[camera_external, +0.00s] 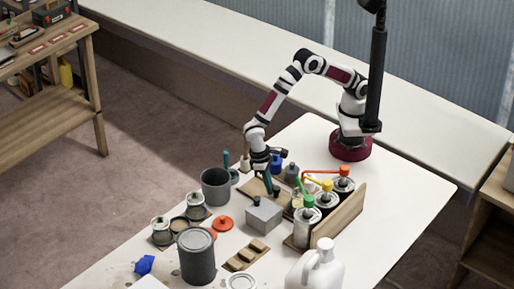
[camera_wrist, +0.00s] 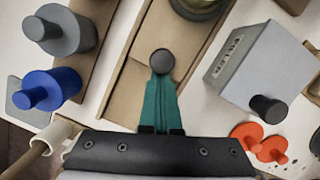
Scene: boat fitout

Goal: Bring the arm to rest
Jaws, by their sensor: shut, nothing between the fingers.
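My arm stands at the back right of the white table and bends over to the left. My gripper (camera_external: 271,186) points down over the bottle rack area, left of the pump bottles. In the wrist view my gripper (camera_wrist: 161,66) shows as teal fingers shut together, with a dark round tip, over a wooden tray (camera_wrist: 125,90). No object is held. Whether the fingertips touch anything below cannot be told.
A grey box (camera_external: 264,214) stands close in front of the gripper. Pump bottles (camera_external: 308,216) in a wooden rack (camera_external: 340,216) are to the right. A grey cup (camera_external: 215,187) is left. A blue bottle (camera_wrist: 45,90) and grey bottle (camera_wrist: 60,30) are nearby. The table's right side is clear.

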